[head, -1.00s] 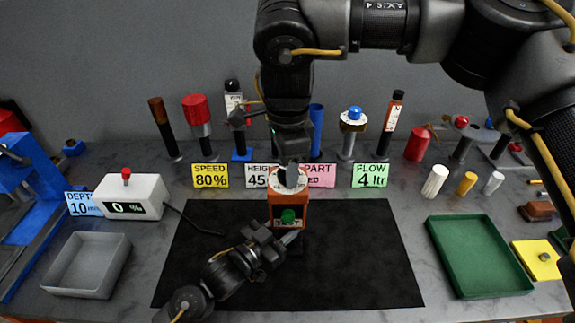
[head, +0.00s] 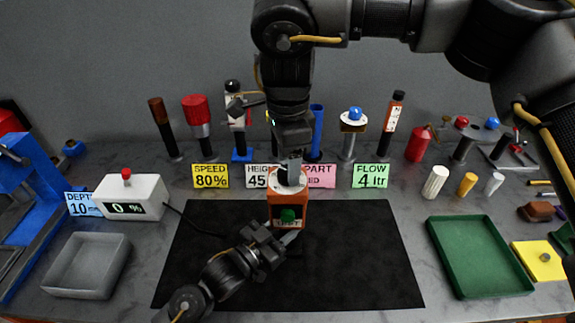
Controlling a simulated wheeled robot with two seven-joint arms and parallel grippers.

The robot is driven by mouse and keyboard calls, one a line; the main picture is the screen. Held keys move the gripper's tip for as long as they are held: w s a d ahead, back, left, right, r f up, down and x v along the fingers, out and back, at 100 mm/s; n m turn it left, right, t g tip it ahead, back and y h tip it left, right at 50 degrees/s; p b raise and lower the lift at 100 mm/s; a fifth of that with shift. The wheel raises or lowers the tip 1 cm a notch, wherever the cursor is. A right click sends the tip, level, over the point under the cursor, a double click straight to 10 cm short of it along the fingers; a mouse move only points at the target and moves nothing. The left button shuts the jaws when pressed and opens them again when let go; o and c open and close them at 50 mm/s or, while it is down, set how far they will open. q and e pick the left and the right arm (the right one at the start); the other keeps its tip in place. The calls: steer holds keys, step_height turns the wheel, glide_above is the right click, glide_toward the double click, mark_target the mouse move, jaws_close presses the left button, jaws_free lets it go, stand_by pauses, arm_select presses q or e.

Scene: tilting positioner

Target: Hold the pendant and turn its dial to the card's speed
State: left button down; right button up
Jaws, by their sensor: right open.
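The pendant (head: 288,212) is an orange box with a green button and a pale round dial (head: 291,187) at its top, standing over the black mat. My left gripper (head: 288,240) is shut on the pendant's lower end, its fingers partly hidden. My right gripper (head: 292,168) is open, pointing down just above the dial and partly covering it; I cannot tell whether it touches. The yellow speed card (head: 211,176) reads "SPEED 80%". The white display box (head: 131,197) at left reads "0 %" and has a red knob on top.
A black mat (head: 370,260) covers the middle. A grey tray (head: 87,265) lies at left, a green tray (head: 478,257) at right. Other cards, such as the green flow card (head: 370,175), and several upright tools stand behind. A blue machine (head: 30,215) is at far left.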

arm_select(q)
steer(key=shift+d, duration=0.1)
arm_select(e)
step_height(320, 180, up, 10)
arm_select(q)
steer(key=shift+s, duration=0.1)
stand_by(0.3)
steer(key=c, duration=0.8)
jaws_free()
arm_select(e)
steer(key=shift+r, duration=0.1)
arm_select(q)
steer(key=shift+f, duration=0.1)
steer(key=shift+s+a, duration=0.2)
steer(key=shift+a, duration=0.15)
steer(key=v, duration=1.1)
steer(key=shift+s, duration=0.1)
